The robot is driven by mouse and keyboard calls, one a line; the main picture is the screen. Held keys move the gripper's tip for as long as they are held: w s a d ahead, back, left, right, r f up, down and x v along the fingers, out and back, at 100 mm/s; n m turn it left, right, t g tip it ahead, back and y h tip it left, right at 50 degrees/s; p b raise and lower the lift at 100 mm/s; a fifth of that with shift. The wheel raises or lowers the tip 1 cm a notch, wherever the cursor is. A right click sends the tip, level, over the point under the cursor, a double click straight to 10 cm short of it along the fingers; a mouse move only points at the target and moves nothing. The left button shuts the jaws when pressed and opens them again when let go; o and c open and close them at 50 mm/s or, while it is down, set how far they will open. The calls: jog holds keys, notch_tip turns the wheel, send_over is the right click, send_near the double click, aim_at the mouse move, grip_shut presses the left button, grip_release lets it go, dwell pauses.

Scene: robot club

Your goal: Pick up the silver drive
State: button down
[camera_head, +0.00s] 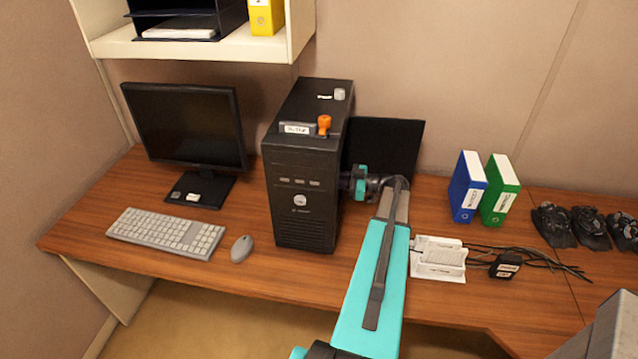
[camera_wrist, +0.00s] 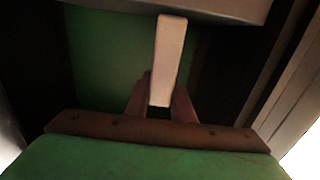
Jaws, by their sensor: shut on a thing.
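In the wrist view a slim pale stick, which looks like the silver drive (camera_wrist: 168,55), stands between the two fingers of my gripper (camera_wrist: 160,99). The fingers are shut on its near end, and its far end reaches up to a grey edge at the top of the picture. I cannot tell whether it touches that edge. In the head view my wrist is at the right side of the black computer tower (camera_head: 300,170). My fingertips and the drive are hidden there by the tower.
An orange drive (camera_head: 324,122) and a small grey piece (camera_head: 340,94) are on top of the tower. A black panel (camera_head: 385,143) stands behind my wrist. A monitor (camera_head: 187,125), keyboard (camera_head: 167,232) and mouse (camera_head: 242,248) are left; binders (camera_head: 467,188) and a white dock (camera_head: 438,259) are right.

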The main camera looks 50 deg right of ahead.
jog(key=r+b, duration=0.1)
jog(key=r, duration=0.1)
jog(key=r+b, duration=0.1)
jog(key=r, duration=0.1)
jog(key=r+b, duration=0.1)
jog(key=r, duration=0.1)
jog(key=shift+s+d+r, duration=0.25)
jog(key=shift+s+d, duration=0.05)
jog(key=shift+s, duration=0.05)
jog(key=b+v, duration=0.5)
jog(key=v, duration=1.4)
jog(key=shift+a, duration=0.15)
jog(key=shift+r, duration=0.1)
